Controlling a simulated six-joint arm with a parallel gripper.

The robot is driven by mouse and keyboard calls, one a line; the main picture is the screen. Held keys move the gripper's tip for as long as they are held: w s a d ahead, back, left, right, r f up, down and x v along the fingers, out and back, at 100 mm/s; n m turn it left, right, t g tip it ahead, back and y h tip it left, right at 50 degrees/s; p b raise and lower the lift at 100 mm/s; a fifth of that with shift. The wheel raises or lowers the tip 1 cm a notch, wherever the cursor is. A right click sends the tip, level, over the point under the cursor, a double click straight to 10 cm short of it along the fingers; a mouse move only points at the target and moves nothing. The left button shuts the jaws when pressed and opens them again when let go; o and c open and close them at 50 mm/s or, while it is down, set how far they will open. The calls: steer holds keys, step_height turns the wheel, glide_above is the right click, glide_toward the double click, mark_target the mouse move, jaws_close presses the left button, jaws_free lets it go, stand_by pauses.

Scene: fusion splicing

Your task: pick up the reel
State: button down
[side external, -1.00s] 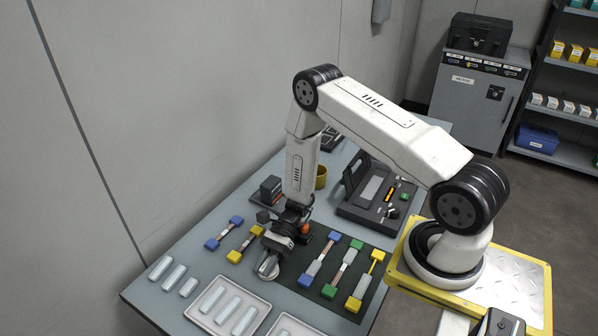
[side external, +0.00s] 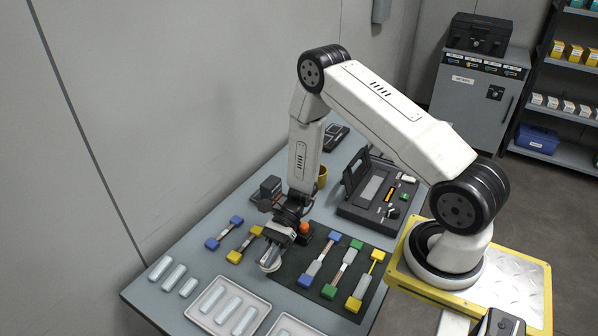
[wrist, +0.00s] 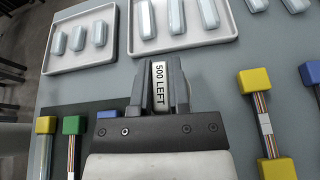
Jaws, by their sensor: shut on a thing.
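The reel (side external: 269,265) is a pale, rounded piece at the lower end of my gripper (side external: 272,256) in the side view. The gripper and arm hide part of it. In the wrist view my gripper (wrist: 160,78) is shut on the reel (wrist: 159,84), whose narrow edge shows between the two dark fingers with a white label reading "500 LEFT". The reel is over the table near the left edge of the dark mat; I cannot tell how high it is.
Splice pieces with coloured ends lie on the dark mat (side external: 296,288) and left of the gripper. Trays (side external: 229,308) of pale sleeves stand at the table's front. A black splicer (side external: 374,210) stands behind the mat. An orange-topped item (side external: 304,229) stands close to the gripper.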

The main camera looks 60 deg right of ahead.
steer(key=s+d+r, duration=0.1)
steer(key=s+r, duration=0.8)
steer(key=s, duration=0.4)
steer(key=shift+d, duration=0.25)
